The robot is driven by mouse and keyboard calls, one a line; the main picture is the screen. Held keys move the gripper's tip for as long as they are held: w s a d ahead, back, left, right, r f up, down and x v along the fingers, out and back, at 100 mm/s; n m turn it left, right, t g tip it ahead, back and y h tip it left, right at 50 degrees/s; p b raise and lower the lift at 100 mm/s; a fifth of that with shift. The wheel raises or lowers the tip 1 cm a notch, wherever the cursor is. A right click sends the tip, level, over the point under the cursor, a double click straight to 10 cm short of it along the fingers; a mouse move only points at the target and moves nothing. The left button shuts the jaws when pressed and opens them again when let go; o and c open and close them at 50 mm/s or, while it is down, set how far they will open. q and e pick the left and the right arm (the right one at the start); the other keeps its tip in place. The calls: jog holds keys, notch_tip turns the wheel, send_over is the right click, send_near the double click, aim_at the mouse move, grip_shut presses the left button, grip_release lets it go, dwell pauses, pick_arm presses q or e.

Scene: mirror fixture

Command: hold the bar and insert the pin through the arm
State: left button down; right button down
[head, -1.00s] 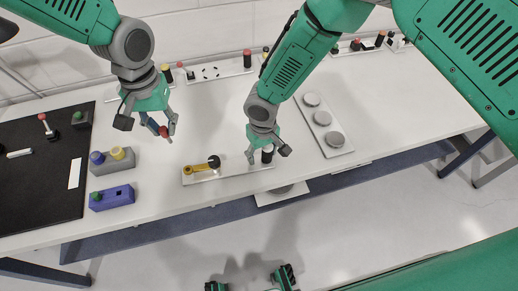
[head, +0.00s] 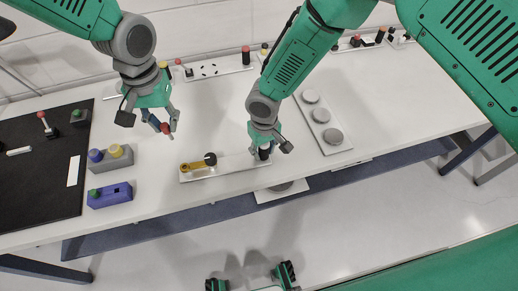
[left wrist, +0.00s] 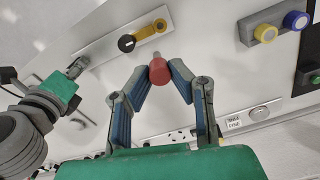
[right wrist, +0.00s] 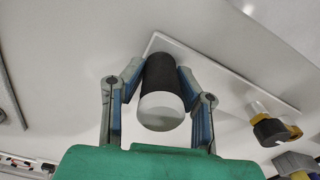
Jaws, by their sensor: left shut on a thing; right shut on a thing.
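My left gripper (head: 150,121) is shut on a red-headed pin (left wrist: 160,72), held in the air above the table. The pin's grey tip points away from the gripper. A light plate (head: 232,168) lies on the table and carries a yellow arm (head: 190,167) with a black round knob (head: 210,159) at one end. The left wrist view shows the yellow arm (left wrist: 150,31) beyond the pin, apart from it. My right gripper (head: 265,147) is shut on a black upright bar (right wrist: 161,75) with a pale end, at the plate's right end. The head view partly hides this bar.
A grey block (head: 113,161) with blue and yellow knobs and a blue block (head: 110,195) stand left of the plate. A panel with grey discs (head: 333,136) lies to the right. More fixtures line the back edge. The table's front edge is close to the plate.

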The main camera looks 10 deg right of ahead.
aim_at(168, 135)
pick_arm(q)
jog(key=shift+d, duration=0.25)
jog(key=f+m, duration=0.1)
jog(key=f, duration=0.1)
jog(key=f+m, duration=0.1)
jog(key=m, duration=0.1)
jog(key=shift+s+a+f, duration=0.1)
jog(key=shift+a+f, duration=0.25)
jog(key=shift+a, duration=0.05)
jog(key=shift+d+f+m+y, duration=0.15)
jog(key=shift+d+f+m, duration=0.2)
jog(key=shift+f, duration=0.8)
jog(key=shift+d+f+m+y, duration=0.1)
jog(key=shift+d+f+m, duration=0.3)
jog(key=shift+f, duration=0.75)
jog(key=shift+d+f+m+y, duration=0.2)
jog(key=shift+f+m, duration=0.25)
jog(key=shift+f, duration=0.7)
jog(key=shift+d+f, duration=0.3)
jog(key=shift+f, duration=0.25)
jog(key=shift+a+f, duration=0.1)
jog(key=shift+a, duration=0.6)
jog(key=shift+d, duration=0.1)
